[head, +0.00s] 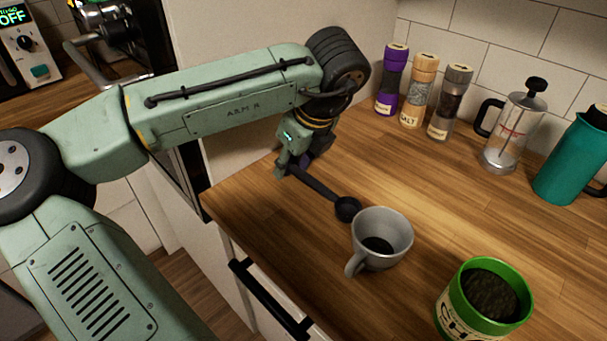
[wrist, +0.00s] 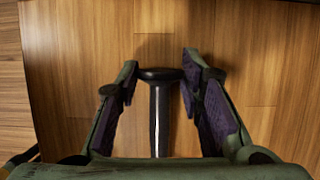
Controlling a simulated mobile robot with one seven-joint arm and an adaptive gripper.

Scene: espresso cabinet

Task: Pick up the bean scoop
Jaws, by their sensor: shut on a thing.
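The black bean scoop (head: 320,188) has a long handle and a small round bowl. In the head view its handle runs from my gripper (head: 293,165) down and right to the bowl, close to the left of the grey mug. My gripper is shut on the handle end, which it partly hides. In the wrist view the scoop (wrist: 159,110) lies between the two purple-padded fingers of my gripper (wrist: 160,72), with its wide end toward the top. I cannot tell whether the bowl touches the counter.
A grey mug (head: 388,233) with dark contents stands beside the scoop bowl. A green canister (head: 456,309) of dark grounds is at the front right. Several grinders, a French press (head: 510,135) and a teal jug (head: 570,160) line the wall. The wooden counter (head: 450,190) between is clear.

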